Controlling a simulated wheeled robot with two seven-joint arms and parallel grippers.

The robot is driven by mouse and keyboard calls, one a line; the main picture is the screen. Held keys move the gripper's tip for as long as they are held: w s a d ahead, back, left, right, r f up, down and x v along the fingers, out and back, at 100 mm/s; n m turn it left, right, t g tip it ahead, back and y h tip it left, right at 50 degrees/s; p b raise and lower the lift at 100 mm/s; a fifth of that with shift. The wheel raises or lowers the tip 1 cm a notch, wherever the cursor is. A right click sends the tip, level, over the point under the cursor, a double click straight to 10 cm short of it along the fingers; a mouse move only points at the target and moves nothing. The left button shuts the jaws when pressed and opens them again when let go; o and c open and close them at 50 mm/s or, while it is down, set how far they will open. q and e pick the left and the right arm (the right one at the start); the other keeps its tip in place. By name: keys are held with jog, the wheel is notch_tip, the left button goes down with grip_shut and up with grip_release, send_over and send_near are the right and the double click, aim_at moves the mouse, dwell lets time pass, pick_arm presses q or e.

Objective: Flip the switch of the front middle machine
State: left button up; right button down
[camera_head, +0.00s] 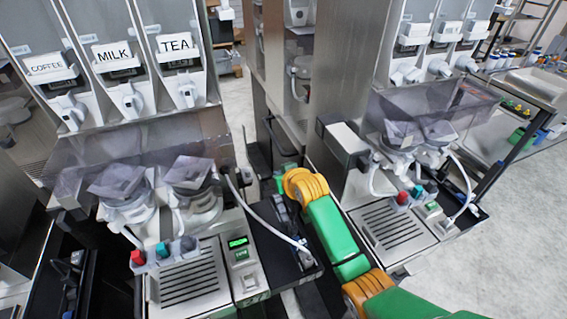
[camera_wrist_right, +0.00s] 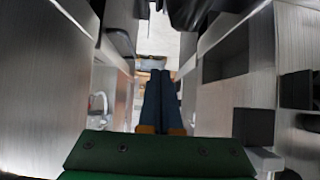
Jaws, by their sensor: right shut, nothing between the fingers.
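A dispenser machine (camera_head: 190,130) with COFFEE, MILK and TEA labels stands at the left in the head view. A similar machine (camera_head: 385,115) stands to its right. I cannot tell for sure which one is the front middle machine, and I cannot make out its switch. My green and orange right arm reaches into the gap between them. In the wrist view my right gripper (camera_wrist_right: 160,75) is shut and empty, pointing down the narrow gap between metallic side walls. Its fingertips are hard to make out in the head view. My left gripper is out of view.
Drip trays (camera_head: 190,281) and (camera_head: 392,228) stick out at the machines' fronts. A white hose (camera_head: 268,222) hangs beside the left machine, close to my arm. Metal walls crowd the gap on both sides. Open floor (camera_head: 520,225) lies at the right.

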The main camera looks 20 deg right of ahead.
jog(key=s+r, duration=0.4)
jog(key=r, duration=0.1)
jog(key=shift+d+r, duration=0.15)
jog(key=shift+r, duration=0.1)
jog(key=shift+s, duration=0.15)
